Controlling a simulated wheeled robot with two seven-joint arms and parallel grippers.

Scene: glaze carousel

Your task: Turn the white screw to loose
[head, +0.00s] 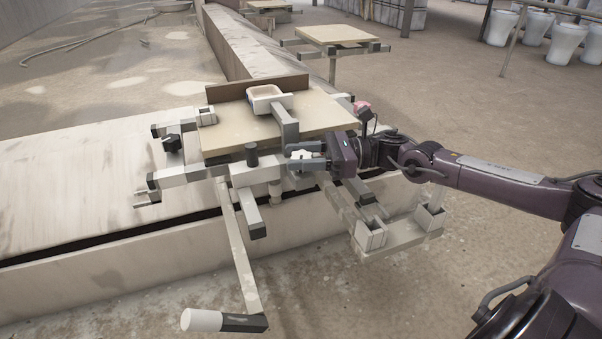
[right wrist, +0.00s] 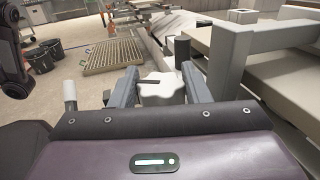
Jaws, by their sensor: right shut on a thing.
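The white screw (right wrist: 163,88) is a lobed white knob with a short dark bar on its left part in the right wrist view. It sits between the two grey fingers of my right gripper (right wrist: 160,80), which is shut on it. In the head view my right gripper (head: 300,156) reaches in from the right at the front edge of the carousel frame, below the square board (head: 230,128). Only a small white part of the screw (head: 303,154) shows there between the fingers. My left gripper is in neither view.
A long handle with a white grip (head: 202,320) sticks out at the front. A grey upright bracket (right wrist: 231,55) stands close to the right of the gripper. A slatted rack (right wrist: 112,57) and dark buckets (right wrist: 43,52) are farther off.

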